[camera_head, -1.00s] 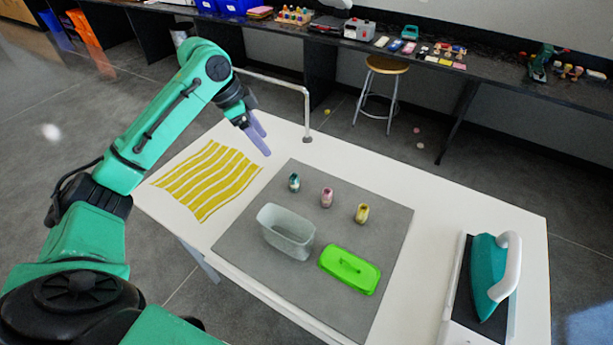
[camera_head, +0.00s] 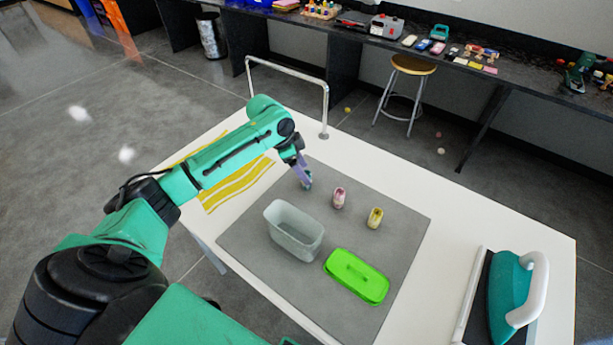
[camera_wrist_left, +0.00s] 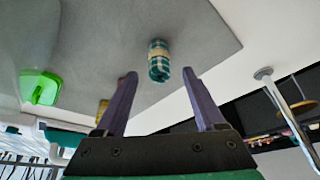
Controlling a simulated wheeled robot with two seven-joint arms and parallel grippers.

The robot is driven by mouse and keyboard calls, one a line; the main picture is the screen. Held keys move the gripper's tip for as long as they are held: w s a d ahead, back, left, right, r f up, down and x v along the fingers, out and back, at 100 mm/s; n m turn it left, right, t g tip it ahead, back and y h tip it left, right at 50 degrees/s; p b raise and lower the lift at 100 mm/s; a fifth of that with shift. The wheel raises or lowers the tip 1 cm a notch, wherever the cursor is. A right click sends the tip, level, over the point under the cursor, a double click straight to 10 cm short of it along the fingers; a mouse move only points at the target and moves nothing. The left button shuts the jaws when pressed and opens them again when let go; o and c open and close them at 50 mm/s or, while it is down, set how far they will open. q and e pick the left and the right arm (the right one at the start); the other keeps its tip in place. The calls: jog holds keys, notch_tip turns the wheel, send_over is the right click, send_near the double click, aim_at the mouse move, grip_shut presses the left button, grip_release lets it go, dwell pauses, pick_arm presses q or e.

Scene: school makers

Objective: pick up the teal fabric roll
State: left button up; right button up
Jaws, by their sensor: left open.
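The teal fabric roll (camera_wrist_left: 159,62) has a checked pattern and lies on the grey mat (camera_wrist_left: 95,30). In the wrist view it sits just beyond and between the fingertips of my left gripper (camera_wrist_left: 158,76), which is open and empty. In the head view the left gripper (camera_head: 304,178) is right at the roll (camera_head: 308,181) and covers much of it. Whether the fingers touch the roll I cannot tell. My right gripper is not in view.
A pink roll (camera_head: 339,198) and a yellow roll (camera_head: 375,218) stand to the right. A translucent bin (camera_head: 294,233) and a bright green lid (camera_head: 356,277) lie nearer. A teal iron (camera_head: 508,293) is at the right, striped fabric (camera_head: 237,187) at the left.

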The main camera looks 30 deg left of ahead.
pick_arm(q)
jog(key=x, duration=0.2)
jog(key=shift+d+f, duration=0.1)
jog(key=shift+f, duration=0.2)
grip_shut()
jog(key=shift+r, duration=0.1)
